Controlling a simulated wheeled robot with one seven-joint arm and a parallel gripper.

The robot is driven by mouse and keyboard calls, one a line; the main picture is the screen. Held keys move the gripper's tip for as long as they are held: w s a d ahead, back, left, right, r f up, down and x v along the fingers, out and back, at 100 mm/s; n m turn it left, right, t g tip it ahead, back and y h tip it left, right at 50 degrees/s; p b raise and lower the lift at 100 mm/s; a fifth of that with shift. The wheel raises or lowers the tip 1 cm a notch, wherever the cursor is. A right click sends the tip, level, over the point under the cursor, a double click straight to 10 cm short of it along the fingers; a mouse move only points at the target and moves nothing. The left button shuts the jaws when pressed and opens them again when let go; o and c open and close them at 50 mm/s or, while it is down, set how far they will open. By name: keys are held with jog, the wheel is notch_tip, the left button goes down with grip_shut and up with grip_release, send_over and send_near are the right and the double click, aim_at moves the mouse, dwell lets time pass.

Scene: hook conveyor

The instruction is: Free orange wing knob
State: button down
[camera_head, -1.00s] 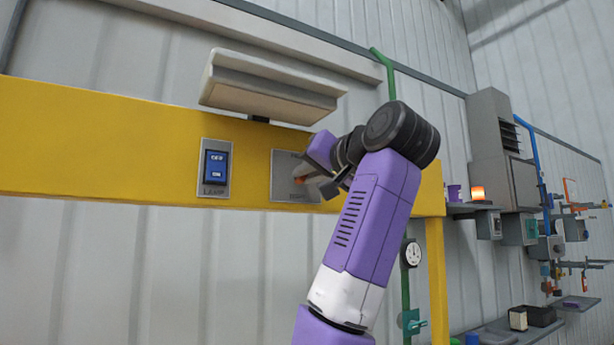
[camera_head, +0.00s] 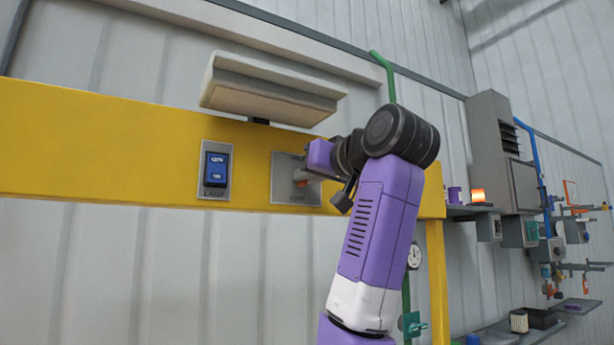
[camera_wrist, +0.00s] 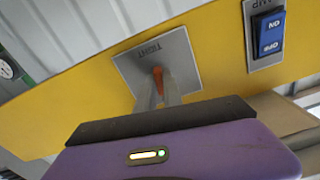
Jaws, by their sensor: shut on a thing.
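The orange wing knob (camera_wrist: 158,78) sits on a grey square plate (camera_wrist: 186,62) on the yellow beam, seen in the wrist view. In the head view a small bit of the orange knob (camera_head: 301,183) shows at the fingertips, in front of the plate (camera_head: 284,189). My gripper (camera_wrist: 159,96) is shut on the knob, with its fingers on either side of it. It also shows in the head view (camera_head: 304,176), reaching the plate from the right.
A blue rocker switch (camera_head: 216,169) marked as a lamp switch is left of the plate. A lamp housing (camera_head: 270,92) juts out above it. The yellow beam (camera_head: 90,145) runs across the wall, and shelves with boxes (camera_head: 505,160) stand at the far right.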

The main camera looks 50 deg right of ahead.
jog(key=shift+f, duration=0.2)
jog(key=c, duration=1.5)
grip_release()
jog(key=shift+r, duration=0.1)
jog(key=shift+s, duration=0.1)
jog(key=b+v, duration=0.2)
jog(key=v, duration=0.5)
jog(key=shift+s+a, duration=0.1)
jog(key=shift+s, duration=0.25)
jog(key=shift+r, duration=0.1)
